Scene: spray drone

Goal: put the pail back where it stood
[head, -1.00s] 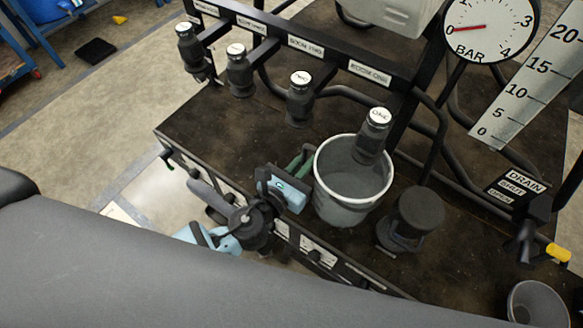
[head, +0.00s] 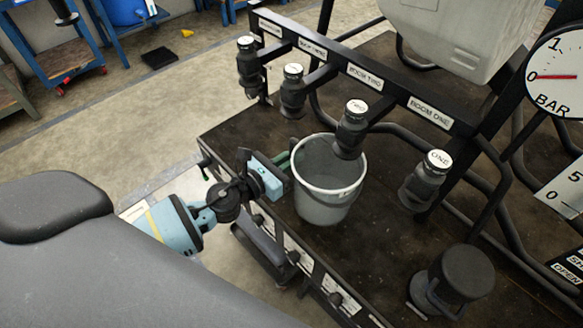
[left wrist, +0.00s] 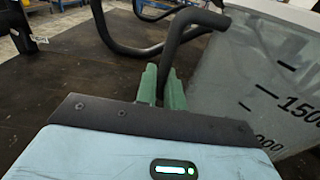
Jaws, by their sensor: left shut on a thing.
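The grey pail (head: 322,205) is upright at the middle of the head view, over the dark deck. The nozzle marked TWO (head: 351,130) overlaps its far right rim. I cannot tell whether the pail touches the deck. My left gripper (head: 285,163) is at the pail's left side, shut on its handle. In the left wrist view the green fingertips (left wrist: 162,87) close on the dark handle bar (left wrist: 183,38). The pail (left wrist: 262,85) fills the right side there, with volume marks on its wall. My right gripper is not in view.
The nozzle marked ONE (head: 425,182) hangs to the right of the pail, with bare deck (head: 385,205) between. A dark capped post (head: 463,275) stands at lower right. Two more nozzles hang at left from the labelled black rail (head: 365,75). Black pipes run behind.

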